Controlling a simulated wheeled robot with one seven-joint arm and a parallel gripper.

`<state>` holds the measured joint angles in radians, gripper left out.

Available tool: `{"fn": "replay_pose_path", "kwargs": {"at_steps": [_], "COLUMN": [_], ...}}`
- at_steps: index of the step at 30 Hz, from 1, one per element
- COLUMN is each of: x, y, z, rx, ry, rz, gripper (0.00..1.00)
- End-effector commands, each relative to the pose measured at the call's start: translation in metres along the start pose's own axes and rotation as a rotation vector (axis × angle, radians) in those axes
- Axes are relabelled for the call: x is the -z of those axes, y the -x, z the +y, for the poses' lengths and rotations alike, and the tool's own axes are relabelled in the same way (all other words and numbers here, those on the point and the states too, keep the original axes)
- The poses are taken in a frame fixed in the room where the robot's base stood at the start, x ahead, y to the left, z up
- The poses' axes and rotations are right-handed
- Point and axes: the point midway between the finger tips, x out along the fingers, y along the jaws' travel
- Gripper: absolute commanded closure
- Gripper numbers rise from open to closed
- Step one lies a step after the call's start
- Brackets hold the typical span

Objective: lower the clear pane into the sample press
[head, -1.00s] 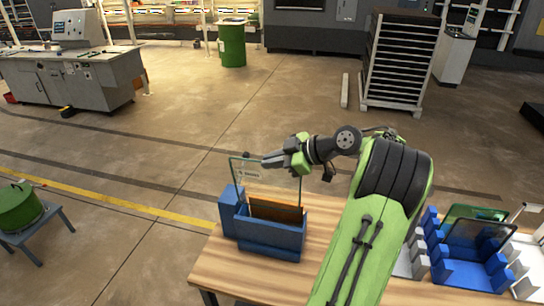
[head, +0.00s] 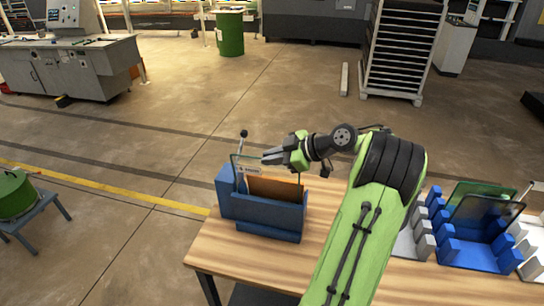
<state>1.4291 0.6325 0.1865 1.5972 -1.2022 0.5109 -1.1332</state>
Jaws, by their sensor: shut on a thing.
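The clear pane (head: 247,164) is thin and see-through, with dark green edges and a small pale label. My gripper (head: 268,158) is shut on its upper edge. The pane is roughly upright over the blue sample press (head: 262,212). Its lower part overlaps the press opening, and its bottom edge is hidden, so I cannot tell how deep it sits. An orange-brown plate (head: 275,187) stands inside the press. A lever with a black knob (head: 243,133) rises behind the pane.
The press stands near the left end of a wooden table (head: 230,248). On the right, a blue slotted rack (head: 470,254) holds dark and green-tinted panes. A grey-white rack (head: 420,240) is beside it. My arm crosses between them.

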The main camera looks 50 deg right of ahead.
Motion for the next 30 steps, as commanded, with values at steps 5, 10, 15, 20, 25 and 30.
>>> {"fn": "replay_pose_path", "kwargs": {"at_steps": [5,10,15,20,25,30], "x": [-0.016,-0.029,-0.042,-0.054,-0.064,-0.068], "y": [-0.01,-0.017,-0.025,-0.032,-0.038,-0.04], "z": [-0.004,-0.006,-0.009,-0.012,-0.014,-0.015], "rx": [-0.001,-0.002,-0.002,-0.001,-0.001,-0.002], "ry": [0.003,0.003,0.002,0.003,0.003,0.003], "rz": [0.002,0.001,0.001,0.001,0.002,0.002], "gripper": [1.0,1.0,1.0,1.0,1.0,1.0]}}
